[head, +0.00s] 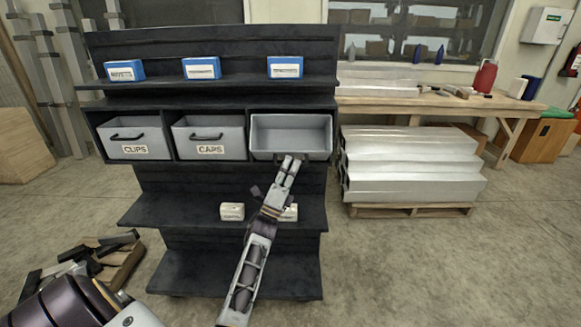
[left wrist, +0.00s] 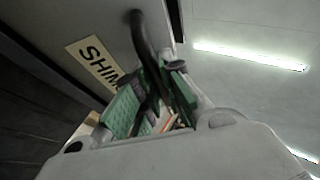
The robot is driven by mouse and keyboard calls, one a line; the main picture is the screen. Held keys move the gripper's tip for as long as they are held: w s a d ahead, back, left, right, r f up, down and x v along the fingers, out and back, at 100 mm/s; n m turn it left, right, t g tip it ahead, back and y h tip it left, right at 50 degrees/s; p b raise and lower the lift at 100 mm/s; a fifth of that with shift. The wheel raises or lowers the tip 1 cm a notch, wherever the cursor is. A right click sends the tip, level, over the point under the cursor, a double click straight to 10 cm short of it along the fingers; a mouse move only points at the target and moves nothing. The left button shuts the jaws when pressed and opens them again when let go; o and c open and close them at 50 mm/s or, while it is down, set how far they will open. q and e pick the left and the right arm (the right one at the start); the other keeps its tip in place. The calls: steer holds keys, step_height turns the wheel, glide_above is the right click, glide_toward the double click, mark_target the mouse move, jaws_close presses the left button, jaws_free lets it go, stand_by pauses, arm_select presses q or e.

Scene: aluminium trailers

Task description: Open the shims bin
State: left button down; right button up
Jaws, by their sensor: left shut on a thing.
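The shims bin (head: 290,133) is the right one of three grey bins in the dark shelf unit. Its empty-looking grey inside shows in the head view, so it stands open, while its front is mostly hidden there. My left gripper (head: 289,162) is at its front edge. In the left wrist view, the bin's label (left wrist: 92,66) reads "SHIM", with the rest cut off. The dark curved handle (left wrist: 143,40) runs down between the green-padded fingers of my left gripper (left wrist: 150,100), which is shut on it. My right gripper is not in view.
The clips bin (head: 136,138) and caps bin (head: 209,138) sit closed to the left. Blue-and-white boxes (head: 201,68) stand on the shelf above. A small pale box (head: 232,211) is on a lower shelf. A workbench (head: 440,102) stands to the right.

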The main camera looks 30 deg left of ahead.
arm_select(q)
steer(key=shift+y, duration=0.3)
steer(key=c, duration=1.8)
jaws_free()
steer(key=shift+f, duration=0.1)
steer(key=shift+v, duration=3.7)
steer(key=shift+w+a+f+n, duration=0.1)
steer(key=shift+a+n, duration=0.05)
steer(key=shift+n, duration=0.15)
